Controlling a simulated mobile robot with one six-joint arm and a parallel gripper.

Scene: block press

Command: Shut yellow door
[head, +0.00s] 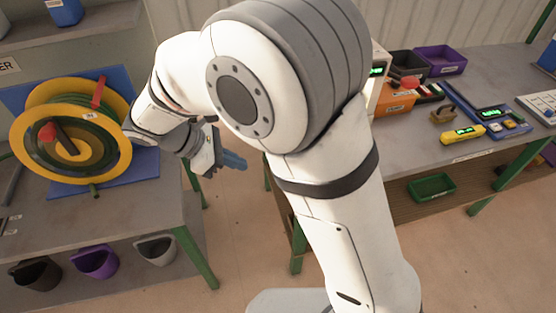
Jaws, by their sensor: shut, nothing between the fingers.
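No yellow door can be made out for certain in the head view. The only large yellow thing is a round yellow and green reel-like piece (122,155) on the left bench, with red parts on it. My gripper (236,162) is to the right of this piece, apart from it, over the gap between the benches. Its blue-grey fingertips are shut and hold nothing. My arm hides the middle of the view, including part of the right bench.
The left bench (130,215) has bins hanging below it, among them a purple bin (95,262). Floor shows between the benches.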

